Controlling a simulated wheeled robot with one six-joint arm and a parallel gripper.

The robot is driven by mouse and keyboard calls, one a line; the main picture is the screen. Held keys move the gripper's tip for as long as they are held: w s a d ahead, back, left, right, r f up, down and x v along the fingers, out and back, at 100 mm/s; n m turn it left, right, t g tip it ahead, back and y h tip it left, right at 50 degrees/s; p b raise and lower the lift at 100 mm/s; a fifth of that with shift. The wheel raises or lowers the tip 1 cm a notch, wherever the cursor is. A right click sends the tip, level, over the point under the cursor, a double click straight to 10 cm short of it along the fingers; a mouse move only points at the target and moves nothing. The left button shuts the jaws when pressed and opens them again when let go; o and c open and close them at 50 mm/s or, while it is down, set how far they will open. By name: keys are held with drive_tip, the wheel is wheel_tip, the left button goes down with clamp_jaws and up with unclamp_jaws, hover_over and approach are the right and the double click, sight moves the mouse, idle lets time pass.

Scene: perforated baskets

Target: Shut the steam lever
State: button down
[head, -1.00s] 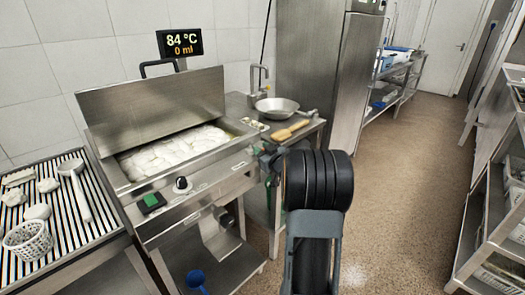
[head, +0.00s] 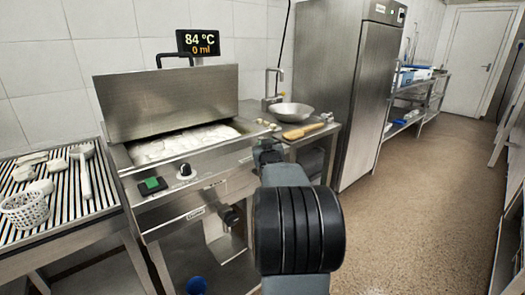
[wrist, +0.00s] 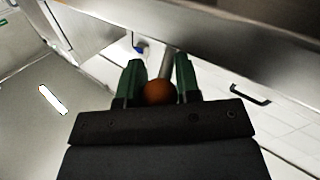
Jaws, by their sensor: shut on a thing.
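The steam lever shows in the wrist view as a brown ball knob (wrist: 159,92) on a short metal rod (wrist: 167,62). My gripper (wrist: 159,68) has its two green fingers on either side of the knob and is shut on it. In the head view my own arm hides the gripper and the lever, by the right side of the steel cooking vat (head: 212,172). The vat's lid (head: 166,103) is raised, and white lumps (head: 185,143) lie inside. The display (head: 198,42) behind it reads 84 °C and 0 ml.
A slatted table (head: 75,225) with a white perforated basket (head: 25,209) and ladle (head: 84,172) stands at left. A side counter with a metal bowl (head: 291,115) and wooden-handled tool (head: 303,131) is right of the vat. The floor (head: 410,190) at right is clear.

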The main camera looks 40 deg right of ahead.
drive_tip(key=shift+r, duration=0.1)
drive_tip(key=c, duration=0.8)
unclamp_jaws()
drive_tip(key=shift+p+v, duration=0.6)
drive_tip(key=shift+v, duration=6.35)
drive_tip(key=shift+c, duration=0.5)
